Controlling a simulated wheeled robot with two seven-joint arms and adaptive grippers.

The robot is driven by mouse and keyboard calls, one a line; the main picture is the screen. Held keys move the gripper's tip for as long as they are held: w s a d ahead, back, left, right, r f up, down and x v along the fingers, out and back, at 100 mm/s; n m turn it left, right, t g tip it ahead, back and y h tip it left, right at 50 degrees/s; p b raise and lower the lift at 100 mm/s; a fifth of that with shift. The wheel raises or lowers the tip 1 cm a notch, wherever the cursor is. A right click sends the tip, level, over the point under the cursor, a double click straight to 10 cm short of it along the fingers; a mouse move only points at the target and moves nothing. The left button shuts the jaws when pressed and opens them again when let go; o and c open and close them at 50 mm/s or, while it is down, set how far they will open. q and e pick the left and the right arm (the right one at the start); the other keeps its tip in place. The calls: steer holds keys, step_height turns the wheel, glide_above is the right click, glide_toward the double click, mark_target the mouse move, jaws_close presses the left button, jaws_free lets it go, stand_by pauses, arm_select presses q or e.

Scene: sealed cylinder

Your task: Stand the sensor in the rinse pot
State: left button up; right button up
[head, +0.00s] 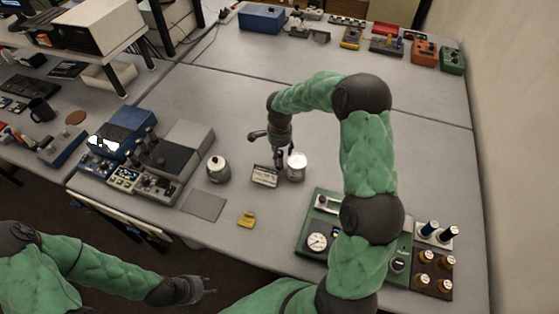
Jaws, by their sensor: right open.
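A small white and metallic cylindrical pot (297,168) stands on the grey table in the middle; it may be the rinse pot. A rounded pale pot with a dark top (217,170) stands further left. I cannot tell for certain which thing is the sensor. My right gripper (280,158) points down just left of the white pot, behind a small labelled block (265,175). It is open, and I see nothing held in it. My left gripper (208,285) is low at the front, off the table's front edge, with its fingers apart and empty.
A grey square mat (204,205) and a small yellow object (246,219) lie near the front edge. Grey and blue instruments (178,150) stand left. A green panel with a dial (317,240) and a bottle rack (433,275) stand right.

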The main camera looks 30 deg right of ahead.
steer(key=shift+f, duration=0.85)
jaws_close()
steer(key=shift+r, duration=0.15)
